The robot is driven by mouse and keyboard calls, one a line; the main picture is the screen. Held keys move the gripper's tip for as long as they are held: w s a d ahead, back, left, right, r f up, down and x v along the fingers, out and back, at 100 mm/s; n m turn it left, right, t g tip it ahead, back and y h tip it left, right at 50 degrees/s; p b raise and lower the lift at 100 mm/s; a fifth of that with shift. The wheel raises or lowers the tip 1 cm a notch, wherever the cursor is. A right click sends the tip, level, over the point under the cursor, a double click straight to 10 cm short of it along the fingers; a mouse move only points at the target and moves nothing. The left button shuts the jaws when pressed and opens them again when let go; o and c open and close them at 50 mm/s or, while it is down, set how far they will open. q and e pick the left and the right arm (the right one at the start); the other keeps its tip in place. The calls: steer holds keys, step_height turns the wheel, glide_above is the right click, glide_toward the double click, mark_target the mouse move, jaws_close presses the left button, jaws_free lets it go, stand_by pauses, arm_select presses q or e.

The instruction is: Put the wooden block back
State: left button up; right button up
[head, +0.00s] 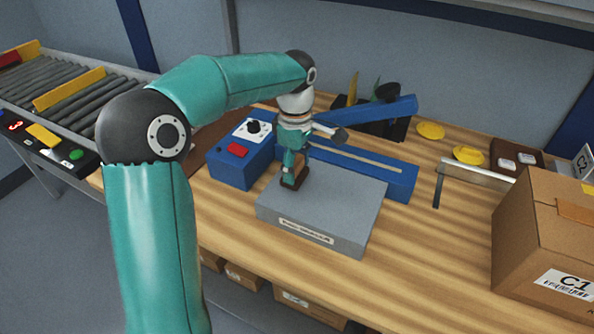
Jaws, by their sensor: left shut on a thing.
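My left gripper (294,179) points down over the grey slab (335,212) with a label on its front face. Its fingers are shut on a small dark brown piece between the tips, which looks like the wooden block; the fingers hide most of it. The piece is at or just above the slab's top near its left back part; I cannot tell whether it touches. My right gripper is not in view.
A blue device (243,160) with a knob and raised blue arm (375,116) stands behind the slab. A cardboard box (545,240) is at the right. Yellow discs (468,155) lie at the back. A roller conveyor (60,85) is at the left. The bench front right of the slab is clear.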

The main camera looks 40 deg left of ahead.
mark_target(296, 161)
arm_select(q)
steer(key=shift+f, duration=0.75)
steer(key=o, duration=1.2)
steer(key=shift+f, duration=0.15)
step_height(296, 161, up, 12)
steer(key=shift+r+p, duration=0.15)
steer(key=shift+p, duration=0.6)
